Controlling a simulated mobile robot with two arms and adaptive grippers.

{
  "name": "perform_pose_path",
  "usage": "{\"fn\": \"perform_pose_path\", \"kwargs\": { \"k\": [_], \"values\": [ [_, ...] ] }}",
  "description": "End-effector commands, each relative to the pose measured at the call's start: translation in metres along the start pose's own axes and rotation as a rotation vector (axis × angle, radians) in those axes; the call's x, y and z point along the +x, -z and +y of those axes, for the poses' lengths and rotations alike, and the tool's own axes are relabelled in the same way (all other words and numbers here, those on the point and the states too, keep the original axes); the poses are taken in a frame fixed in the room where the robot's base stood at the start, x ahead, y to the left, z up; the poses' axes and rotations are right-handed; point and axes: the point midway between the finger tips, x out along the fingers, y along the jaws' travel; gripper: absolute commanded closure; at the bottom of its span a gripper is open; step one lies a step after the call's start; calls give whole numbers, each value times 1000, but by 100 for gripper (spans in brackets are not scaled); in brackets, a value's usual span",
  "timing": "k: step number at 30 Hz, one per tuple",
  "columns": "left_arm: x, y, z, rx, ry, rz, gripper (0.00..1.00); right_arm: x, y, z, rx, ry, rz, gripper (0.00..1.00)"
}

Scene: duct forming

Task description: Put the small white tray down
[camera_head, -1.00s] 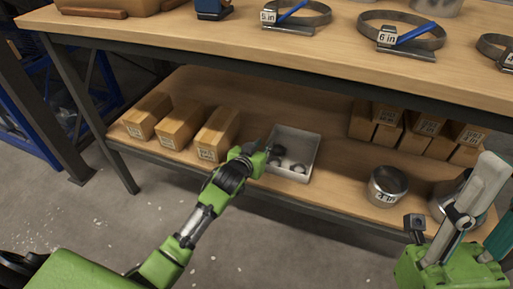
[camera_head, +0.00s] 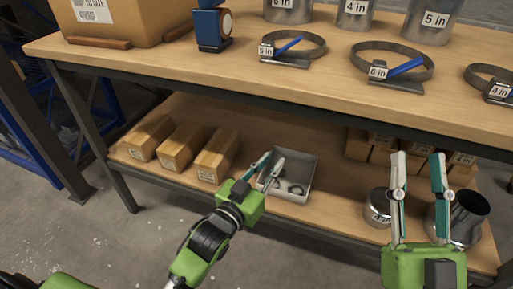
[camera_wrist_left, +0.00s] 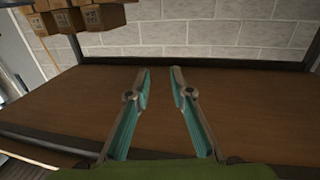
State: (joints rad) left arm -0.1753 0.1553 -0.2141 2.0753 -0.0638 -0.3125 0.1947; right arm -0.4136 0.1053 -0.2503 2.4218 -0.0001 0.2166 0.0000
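The small white tray (camera_head: 308,181) sits flat on the lower shelf with a few small ring-like metal parts inside. My left gripper (camera_head: 270,164) is in front of the tray's left side, its two fingers spread and overlapping the tray in the head view; whether they touch it is unclear. In the left wrist view its fingers (camera_wrist_left: 160,80) are apart with nothing between them, and no tray shows there. My right gripper (camera_head: 417,162) is open and empty, raised in front of the shelf's right part.
Cardboard boxes (camera_head: 181,146) stand left of the tray, more boxes (camera_head: 358,146) at the back right. A metal can (camera_head: 378,208) and a dark-mouthed duct piece (camera_head: 467,215) stand right. The tabletop (camera_head: 160,62) overhangs the shelf (camera_head: 331,205).

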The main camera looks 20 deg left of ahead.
Motion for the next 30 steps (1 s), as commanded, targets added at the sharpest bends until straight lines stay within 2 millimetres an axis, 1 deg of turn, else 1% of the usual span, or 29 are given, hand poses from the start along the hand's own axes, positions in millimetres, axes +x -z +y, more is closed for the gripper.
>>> {"fn": "perform_pose_path", "kwargs": {
  "k": [1, 2, 3, 5, 6, 9, 10, 12, 14, 26, 29, 30],
  "values": [
    [-19, 35, 16, -3, -29, 109, 79, 0, 0, 0, 0, 0, 0, 66],
    [-30, 57, 24, -2, -43, 178, 79, 0, 0, 0, 0, 0, 1, 66],
    [-46, 85, 32, -2, -56, 264, 79, 0, 0, 0, 0, 0, 1, 66],
    [-70, 123, 40, 0, -66, 382, 79, 0, 0, 0, 0, 0, 1, 66],
    [-86, 144, 44, -2, -68, 449, 79, 0, 0, 0, 0, 0, 1, 66],
    [-116, 183, 47, -2, -63, 577, 79, 0, 0, 0, 0, 0, 1, 66],
    [-123, 190, 47, -3, -61, 603, 79, 0, 0, 0, 0, 0, 1, 66],
    [-133, 202, 48, -2, -57, 643, 79, 0, 0, 0, 0, 0, 1, 66],
    [-136, 206, 48, -1, -55, 655, 79, 0, 0, 0, 0, 0, 1, 66],
    [-134, 205, 48, -1, -56, 649, 79, 1, 1, 0, 0, 1, 1, 66],
    [-120, 193, 48, 1, -55, 592, 79, 5, -18, 0, -1, 0, -58, 66],
    [-110, 182, 48, 3, -54, 549, 79, 6, -33, 1, -2, -1, -102, 66]
  ]
}}
